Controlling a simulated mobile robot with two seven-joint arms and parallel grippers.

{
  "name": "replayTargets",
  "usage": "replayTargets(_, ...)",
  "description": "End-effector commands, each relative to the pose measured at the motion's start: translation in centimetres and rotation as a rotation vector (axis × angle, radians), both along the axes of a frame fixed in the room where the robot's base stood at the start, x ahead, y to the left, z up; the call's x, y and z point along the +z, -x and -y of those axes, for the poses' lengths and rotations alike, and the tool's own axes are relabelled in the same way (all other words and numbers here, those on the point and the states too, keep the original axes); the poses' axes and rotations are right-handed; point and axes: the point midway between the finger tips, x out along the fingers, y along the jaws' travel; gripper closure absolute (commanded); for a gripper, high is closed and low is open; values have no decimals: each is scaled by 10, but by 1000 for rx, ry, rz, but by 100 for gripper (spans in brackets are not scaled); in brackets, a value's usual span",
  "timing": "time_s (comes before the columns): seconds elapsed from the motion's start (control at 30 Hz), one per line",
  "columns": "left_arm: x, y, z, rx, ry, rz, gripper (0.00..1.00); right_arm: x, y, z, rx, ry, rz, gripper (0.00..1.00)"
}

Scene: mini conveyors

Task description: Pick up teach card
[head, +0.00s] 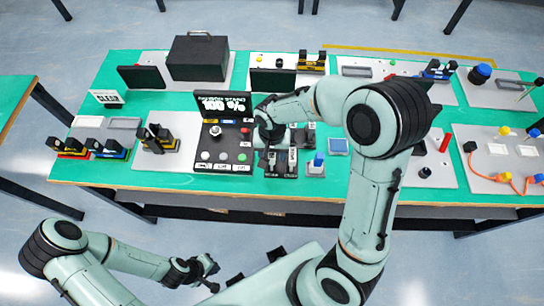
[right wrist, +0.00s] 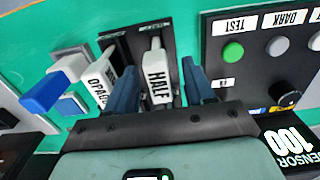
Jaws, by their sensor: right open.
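A white card labelled HALF (right wrist: 155,75) stands upright in a dark card rack (right wrist: 135,45) in the right wrist view. A second white card labelled OPAQUE (right wrist: 99,82) stands beside it to the left. Neither readable label says teach. My right gripper (right wrist: 160,82) is open, with one dark blue finger on each side of the HALF card; I cannot tell whether they touch it. In the head view my right gripper (head: 271,132) is over the rack (head: 281,171), partly hiding it. My left gripper (head: 209,279) is empty in front of the table, its fingers apart.
A sensor panel (head: 226,168) with buttons and a display reading 100% (head: 222,104) stands left of the rack. A blue-handled switch (head: 317,161) is close on its right. Other panels, a dark box (head: 198,57) and orange cable (head: 505,182) fill the green table.

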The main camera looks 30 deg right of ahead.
Motion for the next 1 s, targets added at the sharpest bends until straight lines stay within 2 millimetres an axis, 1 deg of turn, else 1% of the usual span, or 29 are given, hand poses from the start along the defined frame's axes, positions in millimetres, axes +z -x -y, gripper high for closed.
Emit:
replayTargets(0.03, -1, 1, 0, 0, 0, -1, 100, -5, 1, 0, 0, 0, -1, 47)
replayTargets(0.1, -1, 1, 0, 0, 0, -1, 100, -7, 0, 0, -1, 0, 0, 47)
replayTargets(0.27, -1, 1, 0, 0, 0, -1, 100, -7, 0, 0, -1, 0, 1, 47)
replayTargets(0.3, -1, 1, 0, 0, 0, -1, 100, -7, 0, 0, -1, 0, 1, 50)
replayTargets(0.37, -1, 1, 0, 0, 0, -1, 100, -7, 0, 0, -1, 0, 1, 70)
replayTargets(0.4, -1, 1, 0, 0, 0, -1, 100, -7, 0, 0, -1, 0, 1, 83)
replayTargets(0.43, -1, 1, 0, 0, 0, -1, 100, -7, 0, 0, -1, 0, 1, 92)
replayTargets(0.47, -1, 1, 0, 0, 0, -1, 100, -7, 0, 0, 0, 0, 1, 100)
replayTargets(0.8, -1, 0, 0, 0, 0, 0, 100, -5, 0, 0, 0, 0, 1, 100)
replayTargets(0.93, 1, 0, 0, 0, 0, 0, 100, 3, -1, 0, 0, -1, 3, 100)
replayTargets(1.0, 2, -1, 0, -1, 0, 1, 100, 12, -1, 0, -1, -1, 5, 100)
